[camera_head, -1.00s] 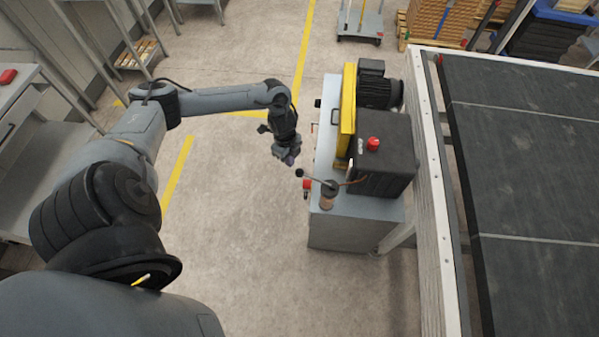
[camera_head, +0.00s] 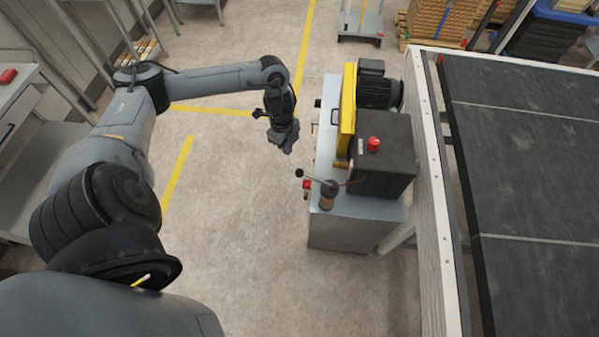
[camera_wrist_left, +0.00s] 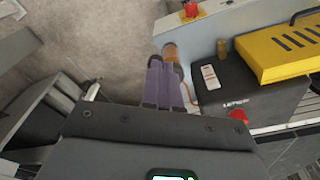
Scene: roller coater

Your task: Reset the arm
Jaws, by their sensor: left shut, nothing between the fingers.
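My left arm reaches in from the left in the head view, bent at the elbow. Its gripper (camera_head: 287,147) hangs over the bare floor, just left of the roller coater (camera_head: 332,222), apart from it. In the left wrist view the two purple-grey fingers (camera_wrist_left: 163,82) lie together, shut with nothing between them. The machine's lever (camera_head: 315,178) with a dark ball knob stands on its near end, a little below and right of the gripper. My right gripper is not in view.
The machine carries a yellow guard (camera_head: 347,112), a dark box with a red button (camera_head: 373,144), and a motor (camera_head: 377,88). A long dark conveyor (camera_head: 530,170) fills the right. A grey shelf (camera_head: 45,165) stands at left. The floor (camera_head: 250,260) between is clear.

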